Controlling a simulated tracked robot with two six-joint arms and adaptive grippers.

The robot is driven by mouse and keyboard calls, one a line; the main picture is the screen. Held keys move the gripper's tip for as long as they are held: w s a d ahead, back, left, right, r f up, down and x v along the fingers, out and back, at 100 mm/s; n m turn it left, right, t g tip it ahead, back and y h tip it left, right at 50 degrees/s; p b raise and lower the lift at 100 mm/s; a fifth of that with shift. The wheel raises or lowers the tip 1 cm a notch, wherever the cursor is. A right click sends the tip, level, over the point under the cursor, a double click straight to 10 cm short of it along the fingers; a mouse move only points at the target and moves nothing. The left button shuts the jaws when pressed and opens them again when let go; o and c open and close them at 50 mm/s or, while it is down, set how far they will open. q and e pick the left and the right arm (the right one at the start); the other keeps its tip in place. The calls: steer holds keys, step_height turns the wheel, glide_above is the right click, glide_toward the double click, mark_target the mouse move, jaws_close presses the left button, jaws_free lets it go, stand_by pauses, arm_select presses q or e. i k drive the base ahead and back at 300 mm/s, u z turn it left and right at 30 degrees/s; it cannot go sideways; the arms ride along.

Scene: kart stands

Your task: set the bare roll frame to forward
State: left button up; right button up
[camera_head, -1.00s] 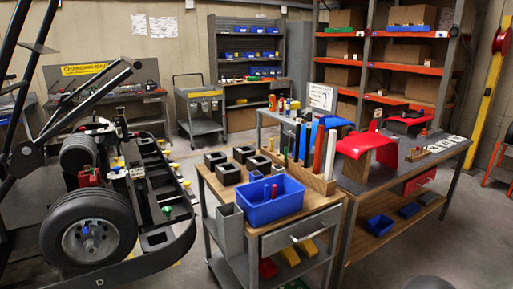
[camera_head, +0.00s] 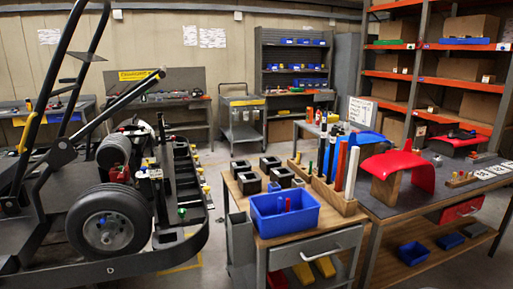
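A black kart frame (camera_head: 185,240) stands at the left, with a black tyre on a grey wheel (camera_head: 108,228) at its near corner. Black tubes rise from it: a tall tilted tube (camera_head: 50,75) at the far left and a slanting bar (camera_head: 118,104) leaning up to the right. I cannot tell which of these tubes is the bare roll frame, or whether it is set to forward. Its left end is cut off by the picture edge. Neither of my grippers is in view.
A wooden-topped cart (camera_head: 265,234) with a blue bin (camera_head: 285,216) stands in the middle. A workbench (camera_head: 405,203) with red fairings (camera_head: 400,170) is at the right. Grey floor (camera_head: 213,222) is clear between kart and cart. Shelves and a trolley (camera_head: 243,122) stand behind.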

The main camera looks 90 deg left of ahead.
mark_target(33, 123)
steer(key=z, duration=0.2)
steer(key=i, duration=0.2)
steer(key=u, duration=2.65)
steer(key=i, duration=0.2)
steer(key=u, duration=2.1)
steer(key=k, duration=0.5)
steer(key=u, duration=0.35)
steer(key=i, duration=1.6)
steer(key=z, duration=0.4)
